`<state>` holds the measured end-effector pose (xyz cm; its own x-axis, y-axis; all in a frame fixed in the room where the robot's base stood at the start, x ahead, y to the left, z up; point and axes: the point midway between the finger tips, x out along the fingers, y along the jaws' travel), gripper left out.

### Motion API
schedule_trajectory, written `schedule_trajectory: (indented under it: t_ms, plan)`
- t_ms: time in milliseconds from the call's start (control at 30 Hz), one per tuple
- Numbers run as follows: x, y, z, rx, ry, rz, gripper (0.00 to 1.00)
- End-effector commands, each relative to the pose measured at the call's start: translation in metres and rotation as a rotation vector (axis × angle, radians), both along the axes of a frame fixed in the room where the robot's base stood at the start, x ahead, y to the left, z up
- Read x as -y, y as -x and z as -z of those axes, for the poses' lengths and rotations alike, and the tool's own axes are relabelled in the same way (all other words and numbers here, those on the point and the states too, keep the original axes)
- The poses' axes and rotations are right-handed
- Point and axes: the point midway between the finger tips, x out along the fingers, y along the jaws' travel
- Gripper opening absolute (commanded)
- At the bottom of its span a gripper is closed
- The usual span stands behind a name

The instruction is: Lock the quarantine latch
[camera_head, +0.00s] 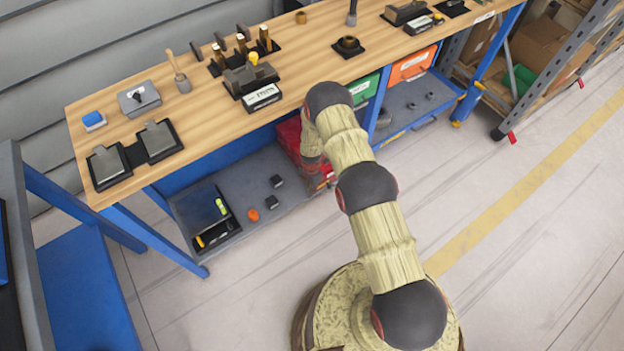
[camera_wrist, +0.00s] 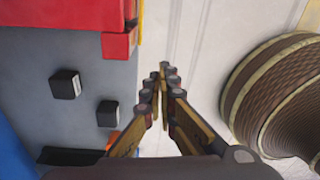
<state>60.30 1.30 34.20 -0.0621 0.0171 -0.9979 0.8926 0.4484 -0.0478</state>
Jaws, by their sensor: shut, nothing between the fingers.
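A red bin (camera_head: 288,136) stands on the grey lower shelf under the workbench, partly hidden by my arm. Its red side (camera_wrist: 70,14) shows at the top left of the wrist view, with a red block (camera_wrist: 115,45) sticking out at its corner. I cannot tell for sure which part is the quarantine latch. My gripper (camera_wrist: 163,80) is shut and empty, pointing past the shelf's front edge, to the right of and apart from the red block. In the head view it is mostly hidden behind my arm near the red bin.
The grey shelf (camera_head: 243,180) holds two small black blocks (camera_wrist: 65,84) (camera_wrist: 107,113), an orange piece (camera_head: 253,215) and a black tray (camera_head: 232,225). Green (camera_head: 364,88) and orange (camera_head: 412,64) bins stand farther right. The wooden benchtop (camera_head: 210,130) overhangs. Floor in front is clear.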

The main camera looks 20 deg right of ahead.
Motion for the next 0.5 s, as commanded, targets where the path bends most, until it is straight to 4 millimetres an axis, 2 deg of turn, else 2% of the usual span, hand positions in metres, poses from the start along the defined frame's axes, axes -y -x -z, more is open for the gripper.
schedule_trajectory:
  t_ms: [133, 500]
  plan:
    - [-0.019, 0.008, -0.002, 0.0, 0.0, -0.002, 0.0]
    - [-0.02, 0.005, -0.067, 0.002, 0.0, 0.001, 0.0]
